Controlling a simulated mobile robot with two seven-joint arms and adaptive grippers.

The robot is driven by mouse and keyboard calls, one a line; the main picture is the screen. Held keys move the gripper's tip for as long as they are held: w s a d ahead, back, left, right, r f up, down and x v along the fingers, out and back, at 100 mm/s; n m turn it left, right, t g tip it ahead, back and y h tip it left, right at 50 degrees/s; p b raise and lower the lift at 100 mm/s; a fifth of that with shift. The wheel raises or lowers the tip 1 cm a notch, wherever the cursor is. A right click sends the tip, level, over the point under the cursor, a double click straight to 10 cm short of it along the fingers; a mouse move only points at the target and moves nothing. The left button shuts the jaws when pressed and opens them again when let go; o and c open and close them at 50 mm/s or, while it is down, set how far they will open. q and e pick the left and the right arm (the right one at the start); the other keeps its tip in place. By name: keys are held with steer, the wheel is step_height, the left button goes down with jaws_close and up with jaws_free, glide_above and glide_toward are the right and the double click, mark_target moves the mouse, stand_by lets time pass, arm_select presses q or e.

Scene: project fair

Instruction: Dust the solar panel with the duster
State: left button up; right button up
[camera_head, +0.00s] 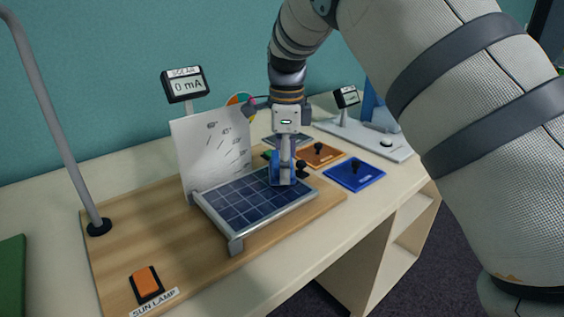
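The solar panel (250,203) is a dark blue gridded panel in a silver frame, lying tilted on a wooden board. My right gripper (284,168) comes down from above at the panel's far right end. Its fingers are drawn together around a small blue object (276,177), which looks like the duster. This object is at or just above the panel's far right corner; I cannot tell if it touches. The fingers hide most of it. The meter (185,84) behind the panel reads 0 mA. My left gripper is not in view.
A white upright board (211,150) stands behind the panel. A lamp pole (62,130) rises at the left, and an orange sun lamp switch (145,282) sits at the front.

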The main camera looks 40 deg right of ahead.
steer(key=shift+r, duration=3)
steer(key=shift+r, duration=0.1)
steer(key=shift+r, duration=1.45)
